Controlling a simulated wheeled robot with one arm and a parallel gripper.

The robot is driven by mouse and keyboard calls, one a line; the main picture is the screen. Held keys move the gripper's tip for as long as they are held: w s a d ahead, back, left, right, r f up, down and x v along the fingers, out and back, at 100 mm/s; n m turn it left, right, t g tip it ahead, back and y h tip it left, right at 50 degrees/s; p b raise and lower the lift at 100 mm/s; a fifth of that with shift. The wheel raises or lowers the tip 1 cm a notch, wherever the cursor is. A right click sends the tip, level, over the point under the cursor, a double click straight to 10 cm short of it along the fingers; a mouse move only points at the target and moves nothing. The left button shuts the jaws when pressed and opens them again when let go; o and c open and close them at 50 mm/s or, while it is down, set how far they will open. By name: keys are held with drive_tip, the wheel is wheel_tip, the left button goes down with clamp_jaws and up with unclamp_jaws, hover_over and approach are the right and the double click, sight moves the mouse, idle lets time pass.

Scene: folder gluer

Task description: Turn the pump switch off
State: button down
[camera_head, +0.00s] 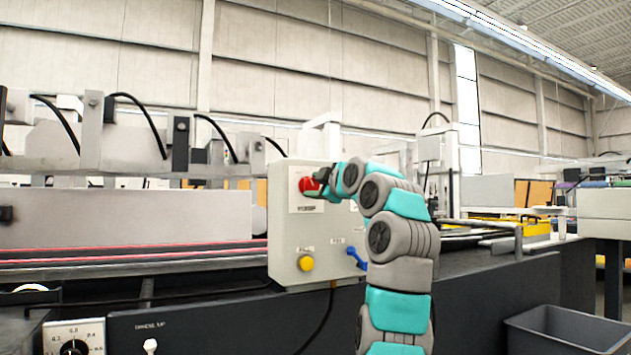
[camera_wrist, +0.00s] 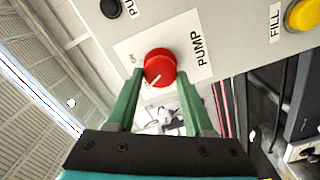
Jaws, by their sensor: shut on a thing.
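The pump switch is a round red knob (camera_wrist: 160,66) with a small white pointer line, beside a PUMP label on a pale panel. In the wrist view the pointer line runs toward the lower left. A small label, apparently ON, is left of the knob. My gripper (camera_wrist: 159,80) has one green finger on each side of the knob and is shut on it. In the head view the red knob (camera_head: 307,185) is on the upper front of the pale control box (camera_head: 284,228). My gripper (camera_head: 318,188) reaches it from the right and partly covers it.
Below the knob on the box are a yellow button (camera_head: 306,263) and a blue handle (camera_head: 356,257). The yellow button (camera_wrist: 303,14) is beside a FILL label in the wrist view. A black knob (camera_head: 74,347) is at lower left. A grey bin (camera_head: 560,330) stands at lower right.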

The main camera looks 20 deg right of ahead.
drive_tip(key=shift+n+p, duration=0.35)
drive_tip(key=shift+n, duration=0.45)
drive_tip(key=shift+c, duration=1.5)
unclamp_jaws()
drive_tip(key=s+b, duration=0.2)
drive_tip(key=s, duration=0.5)
drive_tip(key=shift+s, duration=0.35)
drive_tip(key=shift+s+d+f, duration=0.1)
